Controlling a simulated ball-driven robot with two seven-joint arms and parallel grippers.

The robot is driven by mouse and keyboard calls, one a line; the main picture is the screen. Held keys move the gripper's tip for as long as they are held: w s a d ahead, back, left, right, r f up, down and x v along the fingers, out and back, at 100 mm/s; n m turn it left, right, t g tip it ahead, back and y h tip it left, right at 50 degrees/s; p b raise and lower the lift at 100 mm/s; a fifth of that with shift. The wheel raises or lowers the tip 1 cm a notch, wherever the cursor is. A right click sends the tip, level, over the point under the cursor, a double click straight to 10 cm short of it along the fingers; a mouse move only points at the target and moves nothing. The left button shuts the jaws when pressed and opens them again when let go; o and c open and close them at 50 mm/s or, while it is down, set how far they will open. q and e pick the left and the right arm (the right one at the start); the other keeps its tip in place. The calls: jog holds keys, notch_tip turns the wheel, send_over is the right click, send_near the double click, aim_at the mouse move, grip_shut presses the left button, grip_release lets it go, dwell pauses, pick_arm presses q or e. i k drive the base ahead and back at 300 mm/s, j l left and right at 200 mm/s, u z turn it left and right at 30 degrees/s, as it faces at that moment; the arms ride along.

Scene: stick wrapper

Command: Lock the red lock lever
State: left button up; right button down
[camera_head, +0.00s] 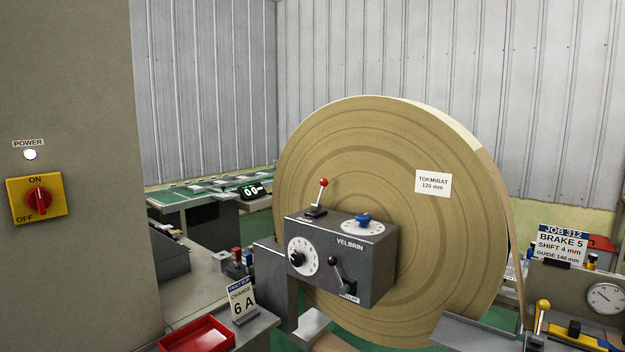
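The red lock lever (322,184) has a red ball on a thin metal stem. It stands on a small dark base on top of the grey VELBRIN control box (325,231), near the box's left end, and leans slightly to the right. No lock marking is readable beside it. Neither of my grippers is in view.
A large tan roll (390,140) stands right behind the box. The box also has a blue knob (363,219), a black dial (299,257) and a black lever (339,272). A power cabinet (75,120) fills the left. A red tray (198,336) lies below.

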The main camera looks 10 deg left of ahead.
aim_at(323, 182)
jog(key=i+l+u, duration=0.15)
jog(key=i+u, duration=0.2)
jog(key=i, duration=0.15)
jog(key=i+l+u, duration=0.3)
jog(key=i, duration=0.2)
